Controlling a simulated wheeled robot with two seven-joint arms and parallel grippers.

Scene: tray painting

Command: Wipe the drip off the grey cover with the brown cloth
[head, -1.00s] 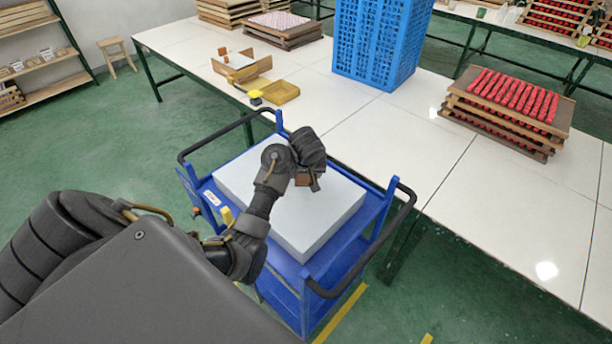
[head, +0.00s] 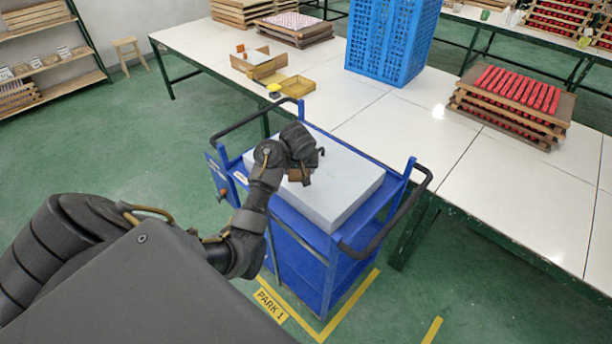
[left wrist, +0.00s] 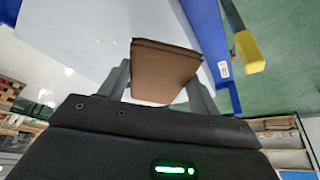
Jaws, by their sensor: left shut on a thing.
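The grey cover (head: 345,200) is a pale flat slab on top of the blue trolley. My left gripper (head: 306,176) is over the left part of the cover, shut on the folded brown cloth (head: 295,175). In the left wrist view the cloth (left wrist: 165,72) sits between the two fingers, with the pale cover (left wrist: 85,40) beyond it. I cannot tell whether the cloth touches the cover. I see no drip; the arm and cloth hide part of the cover. My right gripper is not in view.
The blue trolley (head: 300,262) has raised black handles (head: 400,210) at both ends. It stands beside a long white table (head: 500,200) holding a blue crate (head: 388,45) and stacked trays of red pieces (head: 510,100). Green floor is free at left.

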